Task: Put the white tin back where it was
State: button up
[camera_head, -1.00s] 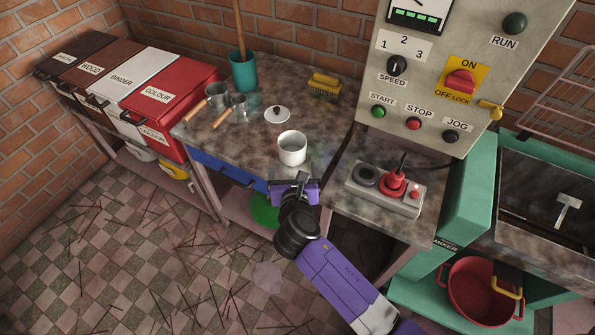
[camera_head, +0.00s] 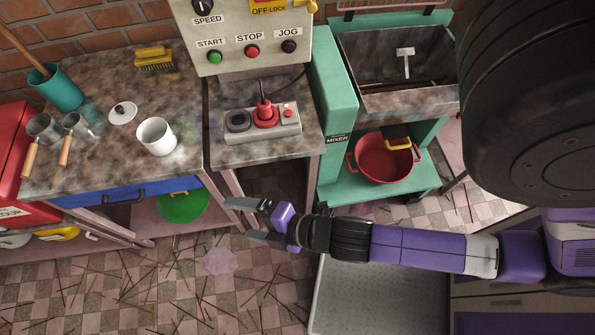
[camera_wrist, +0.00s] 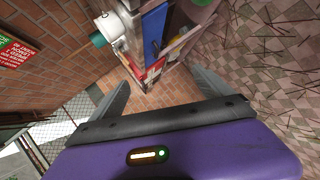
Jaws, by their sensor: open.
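The white tin (camera_head: 157,136) stands upright and open-topped on the stone-topped workbench (camera_head: 110,165), near its front edge. Its knobbed lid (camera_head: 123,113) lies on the bench just behind and left of it. My gripper (camera_head: 241,220) is open and empty, in front of the bench to the right of the tin and lower than the bench top. It points left and is clear of the tin. In the wrist view, the two fingers (camera_wrist: 158,97) are spread with nothing between them, and a white cylindrical thing, likely the tin (camera_wrist: 109,27), shows at the upper left.
Two metal scoops with wooden handles (camera_head: 70,140), a teal pot (camera_head: 58,88) and a yellow brush (camera_head: 154,61) are on the bench. A joystick box (camera_head: 258,122) sits on the adjoining table. A red basin (camera_head: 382,160) stands on the green mixer's shelf. Sticks litter the floor.

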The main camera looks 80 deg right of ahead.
jog(key=s+r+m+t+y, duration=0.1)
jog(key=s+r+m+t, duration=0.1)
jog(key=s+r+m, duration=0.9)
notch_tip(320, 180, up, 4)
jog(key=shift+s+a+f+m, duration=0.1)
jog(key=shift+s+a+m, duration=0.2)
jog(key=shift+m, duration=0.9)
jog(key=shift+d, duration=0.1)
jog(key=shift+f, duration=0.2)
